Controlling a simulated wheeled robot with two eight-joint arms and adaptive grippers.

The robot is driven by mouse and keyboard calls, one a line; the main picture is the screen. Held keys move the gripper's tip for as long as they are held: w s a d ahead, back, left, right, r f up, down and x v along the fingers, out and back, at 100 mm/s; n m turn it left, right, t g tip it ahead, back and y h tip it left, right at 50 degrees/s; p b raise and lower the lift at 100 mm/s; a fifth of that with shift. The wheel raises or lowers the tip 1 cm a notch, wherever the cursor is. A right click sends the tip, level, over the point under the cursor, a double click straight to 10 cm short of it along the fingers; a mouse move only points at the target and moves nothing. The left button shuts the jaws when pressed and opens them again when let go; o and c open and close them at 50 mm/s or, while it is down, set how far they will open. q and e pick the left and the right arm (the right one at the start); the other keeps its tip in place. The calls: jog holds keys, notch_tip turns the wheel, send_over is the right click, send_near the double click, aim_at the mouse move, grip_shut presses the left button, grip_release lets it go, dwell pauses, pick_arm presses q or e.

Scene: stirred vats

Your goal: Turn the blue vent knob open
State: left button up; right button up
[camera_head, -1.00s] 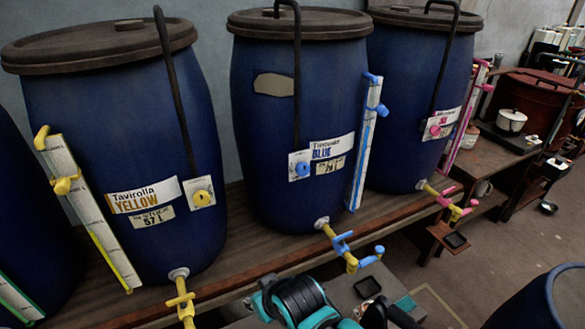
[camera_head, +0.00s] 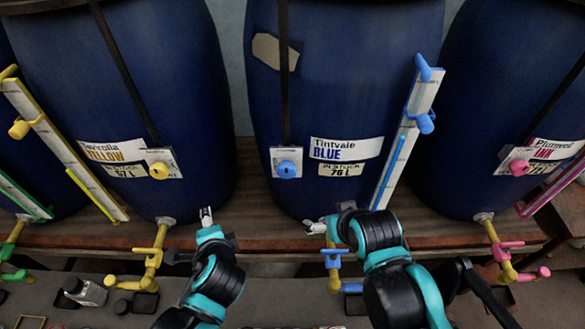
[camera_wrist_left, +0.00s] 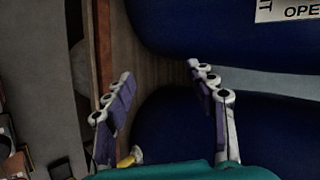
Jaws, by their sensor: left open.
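The blue vent knob (camera_head: 287,169) sits on a small white plate (camera_head: 276,154) on the front of the Tintvale BLUE vat (camera_head: 345,70), left of its label. My left gripper (camera_head: 206,214) is at the front of the shelf, left of and lower in the picture than the knob, apart from it. In the left wrist view the left gripper (camera_wrist_left: 160,74) has its two fingers spread with nothing between them. My right gripper (camera_head: 316,227) is near the blue vat's outlet, below the knob; whether its fingers are apart is unclear.
The yellow vat (camera_head: 165,60) stands left and the pink vat (camera_head: 510,80) right. A gauge (camera_head: 405,140) with blue fittings leans at the blue vat's right. Yellow (camera_head: 148,258) and blue-handled taps (camera_head: 334,262) jut out at the shelf front.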

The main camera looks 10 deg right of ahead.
pick_arm(q)
jog(key=d+r+m+t+h+p, duration=0.15)
jog(key=d+r+m+t, duration=0.3)
jog(key=d+m, duration=0.55)
jog(key=m+t+h, duration=0.3)
jog(key=m+h, duration=0.1)
jog(key=m, duration=0.6)
send_near(287, 174)
jog(key=w, duration=0.2)
jog(key=shift+h, duration=0.25)
jog(key=b+x, duration=0.1)
jog(key=x, duration=0.6)
jog(key=shift+w+d+f, duration=0.1)
jog(key=shift+w, duration=0.1)
jog(key=shift+c, duration=0.4)
jog(key=c, duration=1.1)
